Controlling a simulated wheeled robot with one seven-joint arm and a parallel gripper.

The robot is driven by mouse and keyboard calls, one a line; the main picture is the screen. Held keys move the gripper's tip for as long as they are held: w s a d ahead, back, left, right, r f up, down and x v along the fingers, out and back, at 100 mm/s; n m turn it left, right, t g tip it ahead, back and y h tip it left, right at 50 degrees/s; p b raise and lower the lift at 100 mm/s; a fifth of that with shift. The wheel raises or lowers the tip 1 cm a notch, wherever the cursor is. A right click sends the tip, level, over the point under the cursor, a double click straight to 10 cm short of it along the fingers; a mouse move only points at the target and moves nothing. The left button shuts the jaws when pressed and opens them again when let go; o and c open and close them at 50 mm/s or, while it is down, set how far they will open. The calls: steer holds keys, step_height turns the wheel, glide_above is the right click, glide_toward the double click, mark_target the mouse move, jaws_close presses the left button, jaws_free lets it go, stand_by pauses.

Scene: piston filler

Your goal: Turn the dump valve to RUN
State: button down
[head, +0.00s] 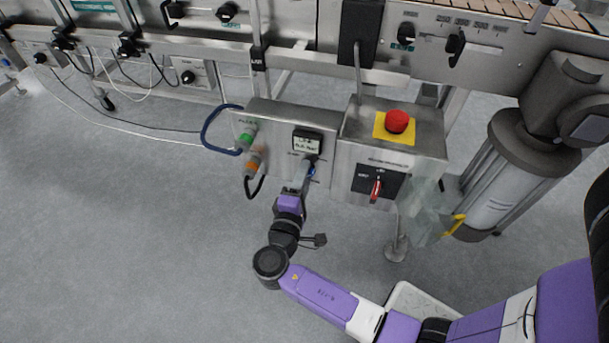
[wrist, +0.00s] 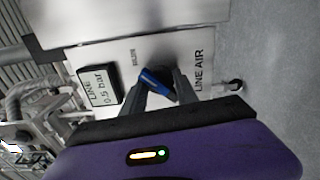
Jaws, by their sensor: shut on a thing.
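The dump valve appears as a blue handle (wrist: 154,80) on a grey panel marked LINE AIR in the wrist view. It stands at a slant in that picture. A small label beside it is too blurred to read. My gripper (wrist: 160,86) is shut on this handle, with a dark finger on either side. In the head view my gripper (head: 308,174) reaches up to the front of the steel box (head: 271,140), just below the gauge display (head: 307,143); only a little blue of the handle (head: 312,169) shows there. The display (wrist: 100,86) reads LINE 0.5 bar in the wrist view.
Right of the valve stands a box with a red mushroom button (head: 397,121) on yellow and a red rotary switch (head: 376,190). Green and orange connectors (head: 254,163) with cables sit to the left. A conveyor frame runs behind. The floor (head: 130,230) at left is clear.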

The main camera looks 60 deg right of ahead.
steer(key=c, duration=0.9)
jaws_free()
steer(key=shift+c, duration=0.2)
steer(key=p+v, duration=0.1)
steer(key=v, duration=0.6)
steer(key=shift+s+a+p, duration=0.15)
steer(key=shift+a+p, duration=0.2)
